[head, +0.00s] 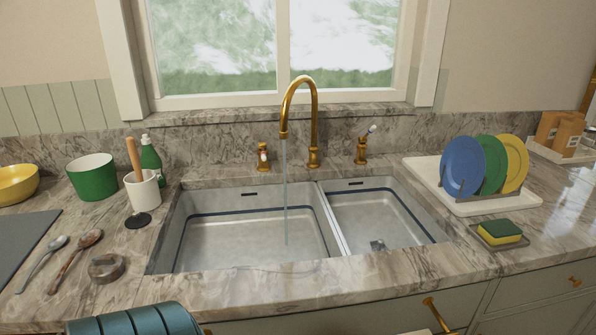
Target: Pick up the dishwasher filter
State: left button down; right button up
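A small grey-brown round metal piece (107,267) lies on the marble counter at the front left, right of two spoons. It may be the dishwasher filter, but it is too small to be sure. A flat black disc (138,220) lies behind it, at the foot of a white cup. Neither of my grippers is in the head view, so nothing is seen touching these things.
A double sink (255,235) with running water from a gold faucet (313,115) fills the middle. Spoons (75,255), a white cup (143,190) and a green pot (93,178) stand left. A plate rack (490,195) and sponge (499,230) are right. A teal ribbed object (135,320) shows at the bottom.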

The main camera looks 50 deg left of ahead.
aim_at(104, 269)
jog(key=u, duration=2.9)
jog(key=j+z, duration=0.15)
jog(key=z, duration=0.3)
jog(key=i+j+z, duration=0.1)
jog(key=z, duration=0.35)
jog(key=j+z, duration=0.25)
jog(key=z, duration=0.2)
jog(key=j+z, duration=0.15)
jog(key=z, duration=0.3)
jog(key=j+z, duration=0.15)
jog(key=j, duration=0.25)
jog(key=k+j+z, duration=0.15)
jog(key=j, duration=0.3)
jog(key=j+z, duration=0.15)
jog(key=j, duration=0.25)
jog(key=k+j+z, duration=0.1)
jog(key=j, duration=0.3)
jog(key=k+l, duration=0.1)
jog(key=k, duration=0.2)
